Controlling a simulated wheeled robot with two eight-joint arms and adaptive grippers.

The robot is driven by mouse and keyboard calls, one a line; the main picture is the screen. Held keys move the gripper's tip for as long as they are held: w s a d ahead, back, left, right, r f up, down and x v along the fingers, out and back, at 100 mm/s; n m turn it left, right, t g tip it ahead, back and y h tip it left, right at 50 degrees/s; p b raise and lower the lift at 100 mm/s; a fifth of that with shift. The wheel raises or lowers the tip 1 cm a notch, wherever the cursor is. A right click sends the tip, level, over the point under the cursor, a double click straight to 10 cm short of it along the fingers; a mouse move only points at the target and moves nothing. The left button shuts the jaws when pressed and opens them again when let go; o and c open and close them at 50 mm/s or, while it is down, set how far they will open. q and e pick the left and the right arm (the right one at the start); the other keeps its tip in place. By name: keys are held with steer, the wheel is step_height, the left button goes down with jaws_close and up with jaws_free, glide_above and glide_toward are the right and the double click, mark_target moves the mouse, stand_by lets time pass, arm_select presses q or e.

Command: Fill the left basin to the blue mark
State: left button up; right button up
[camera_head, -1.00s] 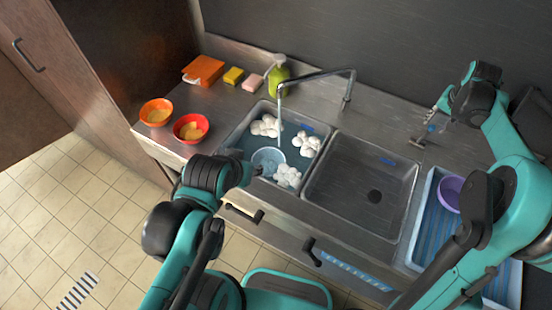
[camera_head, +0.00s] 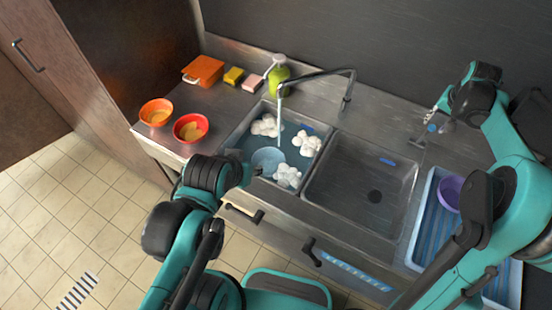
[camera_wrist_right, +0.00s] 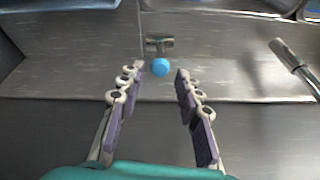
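The left basin (camera_head: 238,136) holds bluish water with clumps of white foam and a light blue bowl (camera_head: 268,159). A blue mark (camera_head: 307,128) shows on its back wall, above the water. A thin stream falls from the spout of the tap (camera_head: 318,75) into this basin. My right gripper (camera_wrist_right: 160,69) is open, with the blue-knobbed tap lever (camera_wrist_right: 160,43) between or just beyond its fingertips. The lever also shows in the head view (camera_head: 417,142). My left gripper (camera_head: 242,176) is at the basin's front-left rim; its fingers are hidden.
The empty right basin (camera_head: 345,175) adjoins. A blue ribbed tray with a purple bowl (camera_head: 450,192) stands at the right. Orange (camera_head: 156,112) and red (camera_head: 190,128) bowls, sponges (camera_head: 233,76) and a green soap bottle (camera_head: 279,78) stand around the left counter.

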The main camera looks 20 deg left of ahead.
jaws_close()
steer(key=shift+s+f+m, duration=0.1)
steer(key=shift+f+m, duration=0.05)
steer(key=shift+m, duration=0.15)
steer(key=m+t+y+b, duration=0.1)
steer(key=m+t+b, duration=0.3)
steer(key=m, duration=1)
glide_toward(425, 136)
step_height(425, 136, down, 2)
steer(key=s+a+t, duration=0.1)
steer(key=s+a, duration=0.1)
steer(key=s, duration=0.1)
steer(key=s+m+t+h+b, duration=0.1)
steer(key=s+m+t, duration=0.45)
steer(key=m, duration=1.05)
steer(key=shift+m+g, duration=0.3)
steer(key=shift+g, duration=0.35)
steer(key=shift+w+d+r+b+x, duration=0.15)
steer(key=shift+b+x, duration=0.45)
steer(key=shift+x, duration=1.35)
steer(key=shift+d+r+b+x, duration=0.2)
steer(key=shift+b+x, duration=0.4)
steer(key=shift+x, duration=1.35)
steer(key=shift+w+d+r+b+x, duration=0.15)
steer(key=shift+b+x, duration=0.45)
steer(key=shift+x, duration=1.35)
